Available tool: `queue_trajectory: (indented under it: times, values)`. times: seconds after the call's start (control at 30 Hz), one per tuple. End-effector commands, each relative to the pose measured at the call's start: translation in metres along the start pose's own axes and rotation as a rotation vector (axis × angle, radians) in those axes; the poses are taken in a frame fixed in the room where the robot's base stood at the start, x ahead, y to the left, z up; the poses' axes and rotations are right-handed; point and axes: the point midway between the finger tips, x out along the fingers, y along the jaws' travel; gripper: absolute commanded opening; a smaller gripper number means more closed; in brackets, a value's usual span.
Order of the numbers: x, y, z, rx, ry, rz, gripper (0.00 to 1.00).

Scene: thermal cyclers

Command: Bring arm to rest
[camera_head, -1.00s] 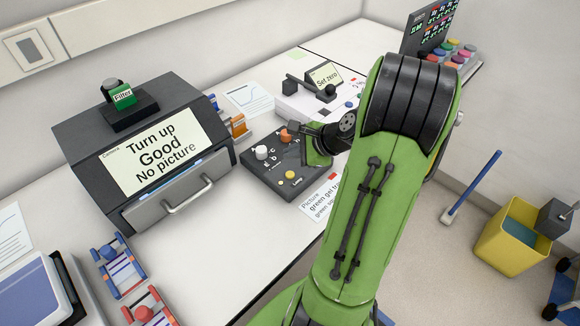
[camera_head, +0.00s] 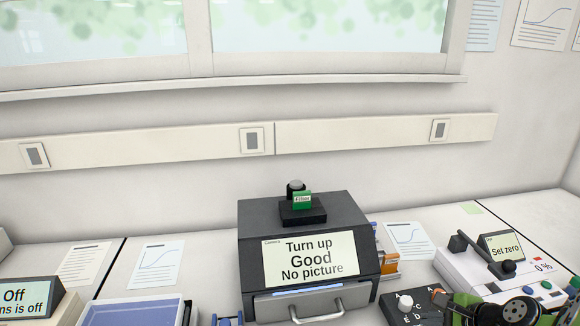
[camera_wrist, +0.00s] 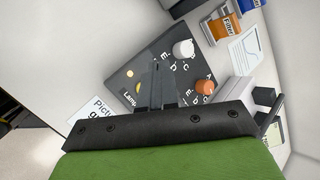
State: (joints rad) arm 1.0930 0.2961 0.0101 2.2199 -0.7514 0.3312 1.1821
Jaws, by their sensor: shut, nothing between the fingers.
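My green arm shows at the lower right of the head view, cut by the frame's edge; its fingers do not show clearly there. In the wrist view my gripper (camera_wrist: 157,90) has its dark fingers together and empty. The fingers show in front of a dark control box (camera_wrist: 150,62) with a white knob (camera_wrist: 183,48), an orange knob (camera_wrist: 205,87) and a lit yellow lamp. I cannot tell whether they touch the box. In the head view the control box (camera_head: 393,309) is partly hidden by my arm.
A dark imaging device (camera_head: 250,225) with a screen reading "Turn up Good No picture" stands mid-bench. A white instrument (camera_head: 460,268) showing "Set zero" is at right.

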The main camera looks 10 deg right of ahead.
Motion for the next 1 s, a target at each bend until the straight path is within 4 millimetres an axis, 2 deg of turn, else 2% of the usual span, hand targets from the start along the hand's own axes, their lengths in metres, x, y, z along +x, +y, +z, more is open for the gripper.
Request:
queue_trajectory:
  times: [0.03,0.1,0.2,0.3,0.37,0.4,0.5,0.6,1.0]
  values:
    - [-0.003,0.001,0.032,-0.17,0.008,0.046,0.0]
    - [-0.012,0.012,0.074,-0.451,0.03,0.125,0.0]
    - [-0.033,0.036,0.126,-0.851,0.053,0.219,0.0]
    - [-0.064,0.068,0.165,-1.24,0.06,0.284,0.0]
    - [-0.083,0.087,0.18,-1.452,0.06,0.307,0.0]
    - [-0.096,0.1,0.186,-1.575,0.058,0.315,0.0]
    - [-0.118,0.123,0.191,-1.8,0.047,0.323,0.0]
    - [-0.129,0.135,0.19,-1.912,0.037,0.326,0.0]
    - [-0.131,0.137,0.189,-1.936,0.036,0.328,0.0]
